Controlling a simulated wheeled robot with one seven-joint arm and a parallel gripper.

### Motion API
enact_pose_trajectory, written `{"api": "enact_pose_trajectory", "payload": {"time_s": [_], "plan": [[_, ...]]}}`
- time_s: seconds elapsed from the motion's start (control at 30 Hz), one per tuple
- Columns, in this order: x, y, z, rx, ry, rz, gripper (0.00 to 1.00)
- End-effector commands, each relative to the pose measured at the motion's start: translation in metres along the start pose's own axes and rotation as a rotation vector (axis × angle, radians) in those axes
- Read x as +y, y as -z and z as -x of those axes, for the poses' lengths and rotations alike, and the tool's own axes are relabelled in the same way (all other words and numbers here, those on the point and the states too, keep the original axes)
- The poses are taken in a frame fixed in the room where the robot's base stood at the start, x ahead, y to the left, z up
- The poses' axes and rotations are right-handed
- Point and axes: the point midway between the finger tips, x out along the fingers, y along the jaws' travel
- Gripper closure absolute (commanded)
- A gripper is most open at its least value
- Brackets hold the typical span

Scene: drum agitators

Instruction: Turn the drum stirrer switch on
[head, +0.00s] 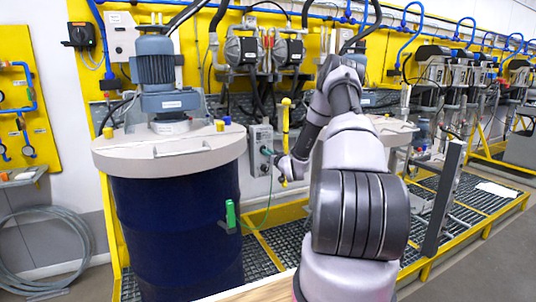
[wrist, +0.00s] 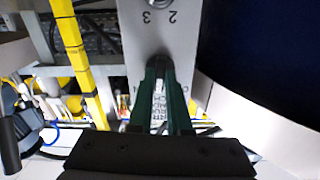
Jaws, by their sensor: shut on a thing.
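A grey switch box (head: 261,137) is mounted upright just right of the blue drum (head: 180,235). The drum has a pale lid (head: 120,152) and a blue-grey stirrer motor (head: 153,62) on top. My gripper (head: 267,151) reaches the front of the box from the right. In the wrist view the grey box face (wrist: 180,40) carries upside-down digits 2 and 3 and a printed label between the fingers. The green fingers of my gripper (wrist: 159,68) are shut on the switch knob, which they mostly hide. The knob's exact angle cannot be told.
A yellow upright post (head: 285,125) stands close beside my wrist. A green handle (head: 230,215) with a thin cable hangs at the drum's right side. Pumps (head: 245,48) line the yellow wall behind. A second pale lid (head: 395,130) is partly behind my arm.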

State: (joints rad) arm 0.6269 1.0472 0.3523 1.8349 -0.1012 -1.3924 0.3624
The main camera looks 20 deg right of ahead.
Motion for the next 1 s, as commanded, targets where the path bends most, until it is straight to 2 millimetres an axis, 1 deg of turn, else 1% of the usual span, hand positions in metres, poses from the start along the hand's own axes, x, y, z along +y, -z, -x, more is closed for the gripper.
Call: {"api": "enact_pose_trajectory", "payload": {"time_s": [0.2, 0.5, 0.7, 1.0], "plan": [[0.0015, -0.0007, 0.0008, 0.000, -0.003, -0.205, 1.00], [0.0013, -0.0008, 0.0007, 0.000, -0.003, -0.439, 1.00], [0.0005, -0.0009, 0.0005, -0.001, -0.001, -0.542, 1.00], [0.0005, -0.0007, 0.0005, -0.001, -0.002, -0.608, 1.00]]}}
